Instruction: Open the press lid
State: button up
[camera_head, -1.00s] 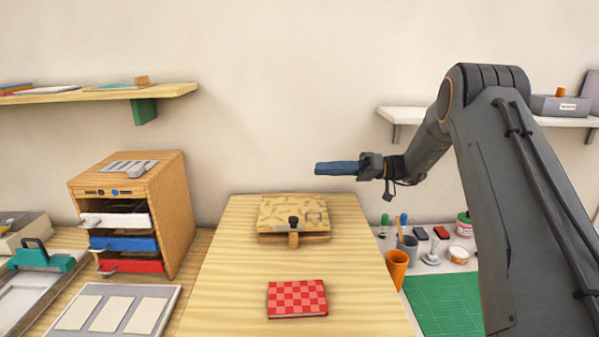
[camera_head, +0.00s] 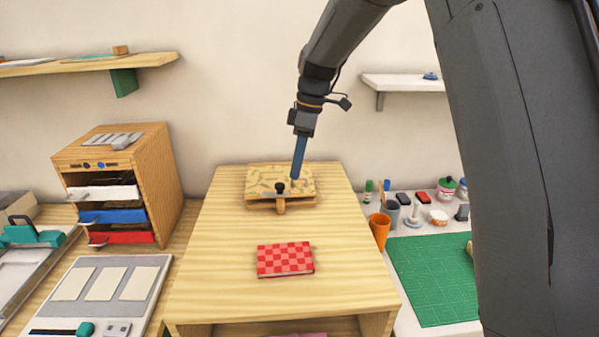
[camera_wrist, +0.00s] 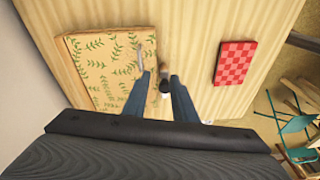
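The press (camera_head: 262,181) sits at the back of the wooden table, its leaf-patterned lid lying flat on the base. A black knob (camera_head: 280,187) stands at its front edge above a small wooden tab. My gripper (camera_head: 297,177) points down over the right part of the lid in the head view; contact cannot be told there. In the wrist view, the two blue fingers (camera_wrist: 161,85) are spread apart with nothing held between them. The leaf-patterned lid (camera_wrist: 100,68) lies partly behind the left finger, and the black knob (camera_wrist: 165,84) shows between the fingertips.
A red checkered book (camera_head: 285,260) lies nearer on the table (camera_head: 220,285). A wooden drawer unit (camera_head: 170,190) stands left. An orange cup (camera_head: 379,230) and green mat (camera_head: 435,275) are right. The table between press and book is clear.

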notch_tip(320, 180, up, 3)
jog(key=n+t+h, duration=0.1)
jog(key=t+h, duration=0.1)
jog(key=n+p, duration=0.1)
jog(key=p, duration=0.1)
send_over(298, 188)
jog(key=shift+t, duration=0.3)
notch_tip(298, 188, down, 7)
jog(key=shift+r, duration=0.2)
grip_shut()
dwell(1.0)
